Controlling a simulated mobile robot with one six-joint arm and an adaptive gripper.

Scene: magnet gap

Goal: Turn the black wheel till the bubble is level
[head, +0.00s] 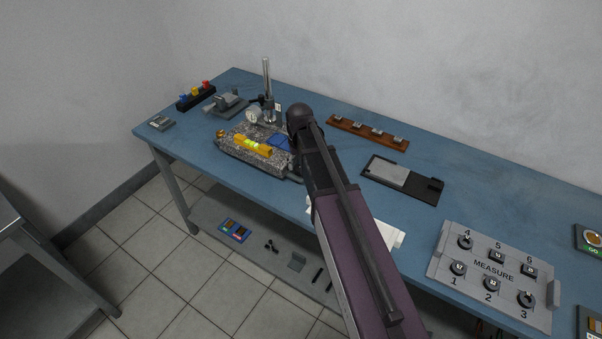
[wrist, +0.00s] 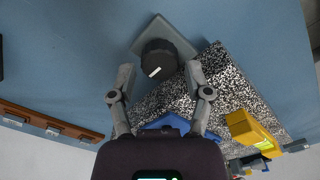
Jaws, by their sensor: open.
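The black wheel (wrist: 158,60), with a white mark on its top, sits on a grey base plate (wrist: 178,34) beside a corner of the speckled granite plate (wrist: 234,83) in the wrist view. My gripper (wrist: 160,70) is open, its two fingertips apart to either side of the wheel's near part; I cannot tell whether they touch it. The yellow level (head: 252,146) lies on the granite plate in the head view, and it also shows in the wrist view (wrist: 246,130). Its vial is greenish; the bubble is too small to judge. My arm hides the wheel and fingers in the head view.
A dial gauge stand (head: 267,92) rises behind the granite plate on the blue bench (head: 190,130). A blue item (head: 279,142) lies on the plate. A wooden rack (head: 367,132), a black tray (head: 432,193) and a grey MEASURE panel (head: 493,275) stand to the right.

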